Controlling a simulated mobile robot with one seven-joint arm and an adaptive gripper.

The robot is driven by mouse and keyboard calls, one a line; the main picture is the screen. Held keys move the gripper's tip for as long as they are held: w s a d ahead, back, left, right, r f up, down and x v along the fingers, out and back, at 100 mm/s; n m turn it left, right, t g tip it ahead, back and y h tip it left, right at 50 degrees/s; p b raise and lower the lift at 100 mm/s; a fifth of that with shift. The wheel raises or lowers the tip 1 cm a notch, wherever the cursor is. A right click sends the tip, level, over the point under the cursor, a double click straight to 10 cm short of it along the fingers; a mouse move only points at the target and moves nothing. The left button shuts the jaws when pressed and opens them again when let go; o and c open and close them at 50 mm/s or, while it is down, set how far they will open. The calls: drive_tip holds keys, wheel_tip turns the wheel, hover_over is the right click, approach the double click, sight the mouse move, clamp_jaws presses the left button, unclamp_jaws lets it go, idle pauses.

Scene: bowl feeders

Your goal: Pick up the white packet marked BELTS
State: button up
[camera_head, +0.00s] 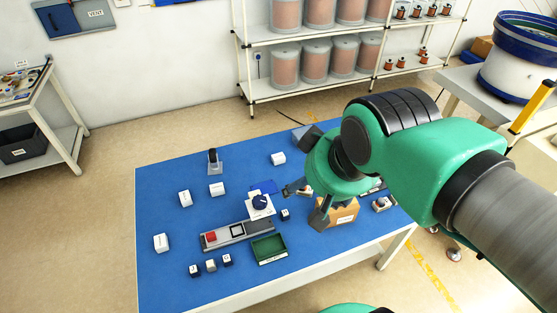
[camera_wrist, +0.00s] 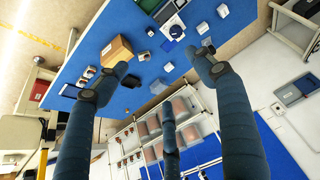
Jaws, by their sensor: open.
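Several white packets lie on the blue table. One (camera_head: 278,158) is near the far edge, two (camera_head: 217,189) (camera_head: 185,199) are left of centre, and one (camera_head: 161,243) is near the left edge. Their print is too small to read, so I cannot tell which says BELTS. My gripper (camera_head: 304,204) is open and empty above the right part of the table, by a cardboard box. In the wrist view its fingers are spread wide, with the far-edge packet (camera_wrist: 168,66) between and beyond them, and another packet (camera_wrist: 203,28) near the right finger.
A cardboard box (camera_head: 340,213) stands under my gripper. A white block with a dark knob (camera_head: 260,206), a switch panel (camera_head: 236,234), a green tray (camera_head: 270,248), small dark-and-white blocks and an upright black-handled tool (camera_head: 214,160) share the table. Its left front is mostly clear.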

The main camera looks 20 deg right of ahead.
drive_tip(key=w+r, duration=0.3)
drive_tip(key=w, duration=0.4)
drive_tip(key=g+p, duration=0.6)
drive_tip(key=p, duration=0.1)
hover_over(279, 157)
wheel_tip(279, 157, down, 37)
drive_tip(key=shift+w+f, duration=0.15)
drive_tip(key=shift+f, duration=0.1)
drive_tip(key=shift+f, duration=4.2)
drive_tip(key=shift+f, duration=0.15)
